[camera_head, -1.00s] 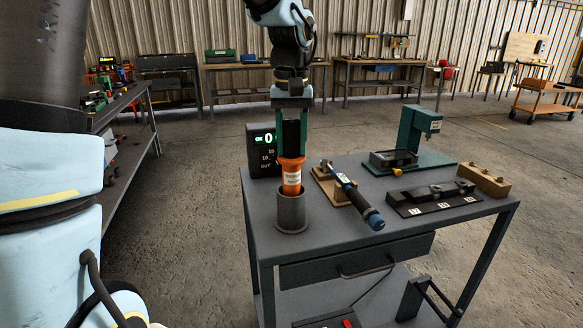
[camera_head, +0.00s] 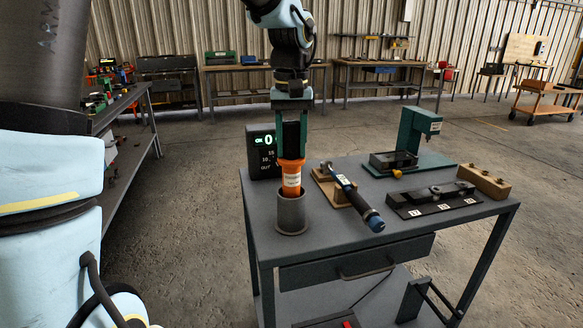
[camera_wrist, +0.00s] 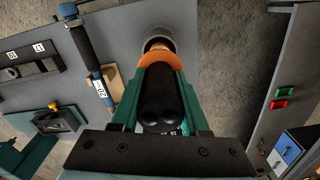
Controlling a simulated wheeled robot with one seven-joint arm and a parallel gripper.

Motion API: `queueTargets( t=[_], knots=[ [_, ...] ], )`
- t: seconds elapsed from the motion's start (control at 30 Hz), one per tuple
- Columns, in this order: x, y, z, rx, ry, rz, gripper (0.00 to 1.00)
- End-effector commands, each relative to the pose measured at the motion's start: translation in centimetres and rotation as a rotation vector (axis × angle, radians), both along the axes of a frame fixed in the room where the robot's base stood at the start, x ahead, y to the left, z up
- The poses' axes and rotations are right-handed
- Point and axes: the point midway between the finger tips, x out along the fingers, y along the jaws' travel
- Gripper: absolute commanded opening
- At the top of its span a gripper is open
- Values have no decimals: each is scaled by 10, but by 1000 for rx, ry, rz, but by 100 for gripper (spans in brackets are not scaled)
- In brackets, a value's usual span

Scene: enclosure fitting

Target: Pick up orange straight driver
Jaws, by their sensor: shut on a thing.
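The orange straight driver (camera_head: 291,180) stands upright with its lower end inside a grey cylindrical holder (camera_head: 291,214) at the table's left side. My gripper (camera_head: 291,150) comes down from above and is shut on the driver's upper part. In the wrist view the driver's dark rounded top and orange collar (camera_wrist: 162,58) sit between my green fingers (camera_wrist: 160,100). The holder's rim shows just beyond the collar. The driver's lower end is hidden in the holder.
A display (camera_head: 263,150) stands behind the holder. A blue-black torque wrench (camera_head: 355,200) rests on a wooden stand to the right. A black fixture (camera_head: 430,200), a green press (camera_head: 412,140) and a wooden block (camera_head: 484,182) fill the table's right side.

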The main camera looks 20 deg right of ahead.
Motion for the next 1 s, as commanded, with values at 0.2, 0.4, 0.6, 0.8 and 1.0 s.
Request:
queueTargets(
  t=[0.2, 0.4, 0.6, 0.8, 1.0],
  knots=[
    [1, -1, 4, -2, -3, 0, 0],
    [1, -1, 27, -5, -7, 0, 0],
    [1, -2, 72, -6, -7, 0, 0],
    [1, -1, 120, -5, -5, 1, 0],
    [0, -1, 157, -5, -4, -1, 0]
  ],
)
